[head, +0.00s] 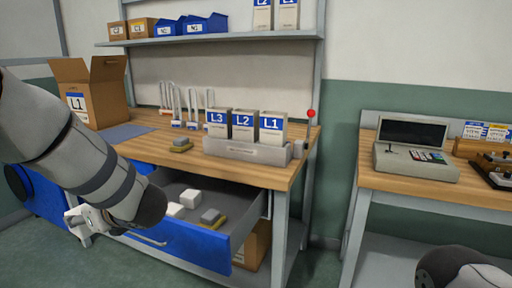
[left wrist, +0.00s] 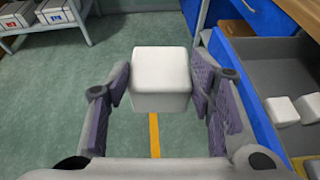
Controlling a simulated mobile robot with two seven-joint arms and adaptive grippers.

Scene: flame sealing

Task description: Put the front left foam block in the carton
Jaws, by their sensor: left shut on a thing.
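A white foam block (left wrist: 161,78) is held between the two pads of my left gripper (left wrist: 160,95), which is shut on it. In the head view my left gripper (head: 84,219) hangs left of the open blue drawer (head: 185,246), outside it. Two more white foam blocks, one nearer (head: 175,210) and one farther (head: 190,198), lie in the drawer. The open carton (head: 104,100) with an L1 label stands on the back left of the bench, flaps up; its inside is hidden. My right gripper is out of view; only part of my right arm shows at lower right.
A rack with boxes L3, L2, L1 (head: 247,151) stands to the right. A grey-blue mat (head: 123,132) lies by the carton. A shelf (head: 210,38) hangs above.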

